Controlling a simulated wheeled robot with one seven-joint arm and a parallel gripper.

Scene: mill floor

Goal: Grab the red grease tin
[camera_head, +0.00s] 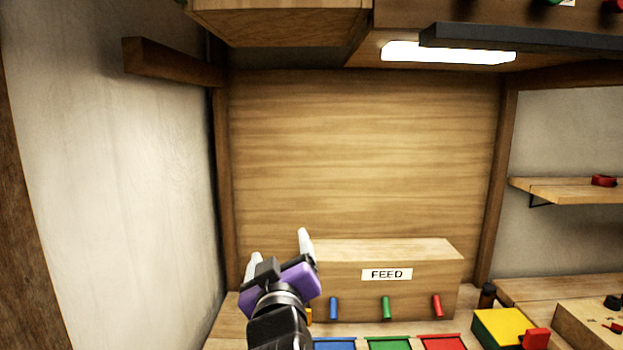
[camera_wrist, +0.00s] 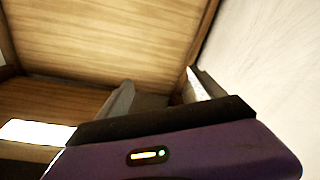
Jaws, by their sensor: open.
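A small, low red object (camera_head: 603,181) rests on the wooden wall shelf (camera_head: 560,188) at the right edge of the head view. It may be the red grease tin, but it is too small to be sure. My gripper (camera_head: 279,247) is raised in front of the left end of the FEED box, far to the left of the red object. Its two pale fingers are apart with nothing between them. In the wrist view, my gripper (camera_wrist: 158,94) shows its spread fingers against wood panelling, and no red tin is visible there.
A wooden FEED box (camera_head: 430,250) with coloured pegs stands on the bench, with blue, green and red trays (camera_head: 443,342) before it. A yellow-topped box (camera_head: 503,327) and a dark bottle (camera_head: 487,297) stand to its right. A lit cabinet (camera_head: 400,75) overhangs above.

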